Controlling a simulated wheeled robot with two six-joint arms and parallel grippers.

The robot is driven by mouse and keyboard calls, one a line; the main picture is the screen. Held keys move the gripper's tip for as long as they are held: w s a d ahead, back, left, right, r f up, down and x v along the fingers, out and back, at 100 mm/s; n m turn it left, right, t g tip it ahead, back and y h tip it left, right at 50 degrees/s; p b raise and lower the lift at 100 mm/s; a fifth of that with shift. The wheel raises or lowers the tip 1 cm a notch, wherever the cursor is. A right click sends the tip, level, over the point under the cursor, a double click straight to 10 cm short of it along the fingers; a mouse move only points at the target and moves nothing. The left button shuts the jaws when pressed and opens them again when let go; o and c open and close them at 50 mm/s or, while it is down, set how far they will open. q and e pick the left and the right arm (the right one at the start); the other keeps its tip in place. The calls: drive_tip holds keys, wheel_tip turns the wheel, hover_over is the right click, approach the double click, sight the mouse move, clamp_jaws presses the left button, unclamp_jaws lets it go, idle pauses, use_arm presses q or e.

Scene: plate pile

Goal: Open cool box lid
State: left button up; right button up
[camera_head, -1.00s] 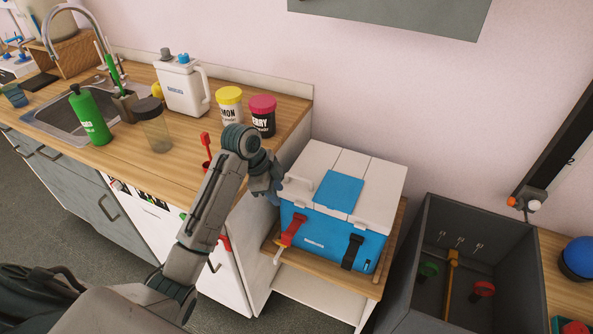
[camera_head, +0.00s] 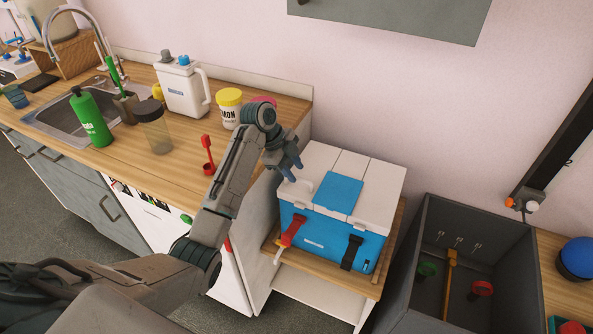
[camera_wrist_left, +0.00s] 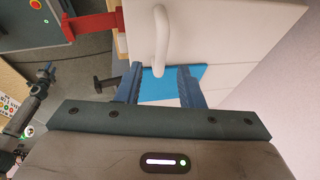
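The cool box has a blue body (camera_head: 318,232) and a white lid (camera_head: 372,185) with a blue panel (camera_head: 338,192). The lid lies shut. A red latch (camera_head: 293,231) and a black latch (camera_head: 352,250) are on its front. A white handle (camera_wrist_left: 161,45) rises from the lid. My left gripper (camera_head: 287,172) is above the lid's back left corner, its blue fingers pointing down. In the left wrist view the fingers (camera_wrist_left: 161,88) are apart with nothing between them, near the handle. A dark jointed arm part (camera_wrist_left: 30,108) shows at that view's left; whether it includes my right gripper's fingers is unclear.
The cool box stands on a low wooden-topped stand (camera_head: 345,285). The counter (camera_head: 185,145) with a green bottle, jars and a white jug is to the left. A deep grey bin (camera_head: 400,308) is close on the right. The wall is behind.

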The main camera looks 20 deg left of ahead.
use_arm(q)
drive_tip(key=shift+x, duration=1.15)
clamp_jaws()
